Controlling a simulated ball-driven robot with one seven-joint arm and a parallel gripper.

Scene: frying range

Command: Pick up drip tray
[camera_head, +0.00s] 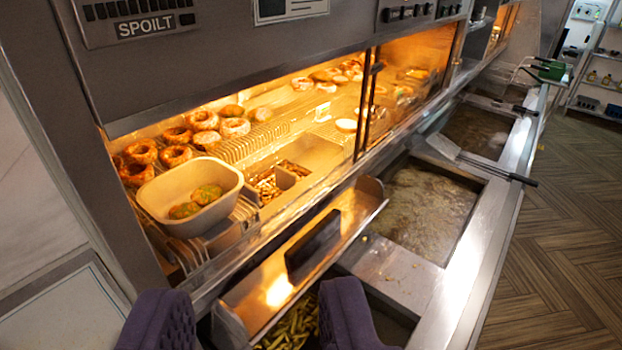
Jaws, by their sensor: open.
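A long, shallow metal tray (345,222), which I take for the drip tray, runs slantwise along the front of the lit cabinet. It has raised edges and a dark flat rectangular piece (313,241) on it, perhaps a handle. My gripper (250,300) shows as two purple padded fingers at the bottom edge, wide apart. The near end of the tray lies between and beyond the fingers in the picture. I see no contact. The right finger hides part of what is below the tray.
Chips (292,328) lie in a bin below the tray. Oil vats (420,208) stretch away on the right, with a black-handled tool (480,168) across them. The lit cabinet (270,130) holds pastries and a pale tub (160,195). Open floor (570,220) lies right.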

